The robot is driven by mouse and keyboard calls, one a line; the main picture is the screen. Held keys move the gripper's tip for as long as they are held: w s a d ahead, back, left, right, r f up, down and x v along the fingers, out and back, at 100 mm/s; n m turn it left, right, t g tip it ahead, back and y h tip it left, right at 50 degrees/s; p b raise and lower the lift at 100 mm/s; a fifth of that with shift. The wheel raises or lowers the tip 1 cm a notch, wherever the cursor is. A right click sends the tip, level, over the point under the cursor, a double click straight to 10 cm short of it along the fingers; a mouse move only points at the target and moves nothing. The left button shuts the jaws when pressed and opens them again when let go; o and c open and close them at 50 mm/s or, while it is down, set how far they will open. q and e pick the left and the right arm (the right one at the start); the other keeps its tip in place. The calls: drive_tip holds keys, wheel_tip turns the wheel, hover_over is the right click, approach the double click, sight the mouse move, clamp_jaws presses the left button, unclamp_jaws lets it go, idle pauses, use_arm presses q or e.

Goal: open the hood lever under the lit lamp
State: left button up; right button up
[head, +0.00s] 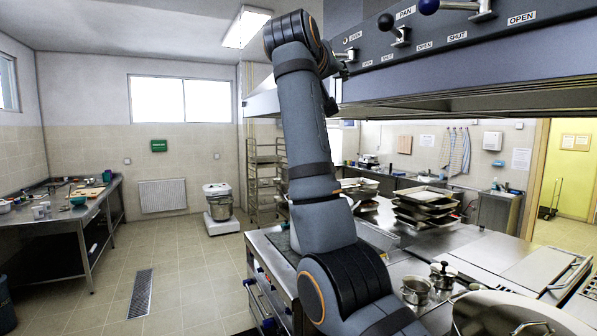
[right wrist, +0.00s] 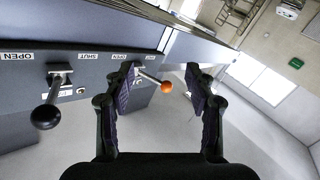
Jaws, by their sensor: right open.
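The hood panel (head: 455,48) crosses the upper right of the head view, with OPEN and SHUT labels. A lever with a black knob (head: 386,21) is by the PAN label, and a blue-knobbed lever (head: 429,6) is further right. In the right wrist view, the lever with an orange knob (right wrist: 166,87) sticks out between the fingers of my right gripper (right wrist: 160,80), which is open; whether it lies fully between the tips I cannot tell. The black knob (right wrist: 45,117) is left of the gripper. In the head view my right gripper (head: 344,60) is at the panel's left end, partly hidden. I cannot tell which lamp is lit.
The hood's lower edge (head: 470,100) runs above the steel counter. Stacked trays (head: 425,205) and pots (head: 416,290) stand on the counter below. A side table (head: 75,215) is at the left, with open floor between.

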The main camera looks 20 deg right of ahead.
drive_tip(key=w+f+n+y+b, duration=0.1)
drive_tip(key=w+f, duration=0.6)
drive_tip(key=f, duration=0.4)
drive_tip(key=w+f+n+y, duration=0.1)
drive_tip(key=w+f+n, duration=0.1)
drive_tip(key=w+f, duration=0.5)
drive_tip(key=shift+w+a+f+y+b, duration=0.2)
drive_tip(key=shift+f+y+b, duration=0.2)
drive_tip(key=shift+f, duration=1.85)
